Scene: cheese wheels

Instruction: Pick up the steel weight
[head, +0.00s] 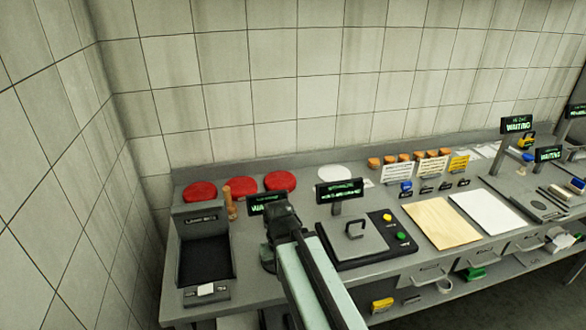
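I cannot pick out the steel weight with certainty. A grey square slab (343,245) with a loop handle on top lies on a dark base beside yellow and green buttons, right of my gripper; it may be a lid or the weight. My gripper (283,212) is over the left part of the bench, at the far end of my pale green arm. It is dark and seen from behind, so its fingers are hidden and I cannot tell whether it is open. What lies directly behind my arm is hidden.
Red cheese wheels (280,181) and a white disc (335,173) lie along the back. A dark bin (205,260) is at the left end. A display (339,191) stands behind the slab. A beige board (440,222) and a white board (486,212) lie to the right.

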